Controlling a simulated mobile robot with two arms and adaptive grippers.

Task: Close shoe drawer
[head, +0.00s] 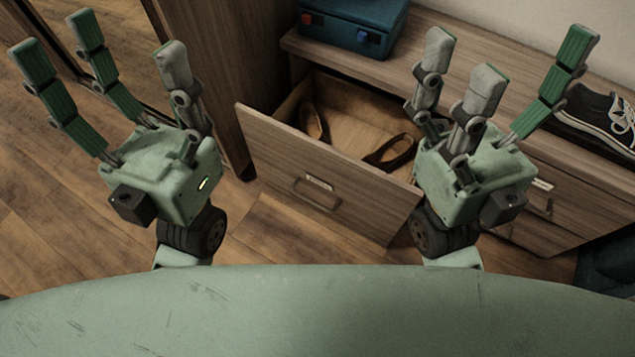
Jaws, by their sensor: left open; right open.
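The shoe drawer (335,205) is pulled out of the wooden cabinet, with its front facing me and a metal handle (316,193) on it. A pair of brown shoes (391,152) lies inside the drawer; the other shoe (313,122) is at its left side. My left gripper (110,70) is open and empty, left of the drawer and apart from it. My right gripper (500,75) is open and empty. It appears in front of the drawer's right end and hides that part; I cannot tell whether it touches.
A teal case (352,25) with red and blue latches sits on the cabinet top (430,60). A dark sneaker (595,115) with white laces stands at the right. A dark object (608,262) is at the lower right. The wooden floor (60,220) is clear at the left.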

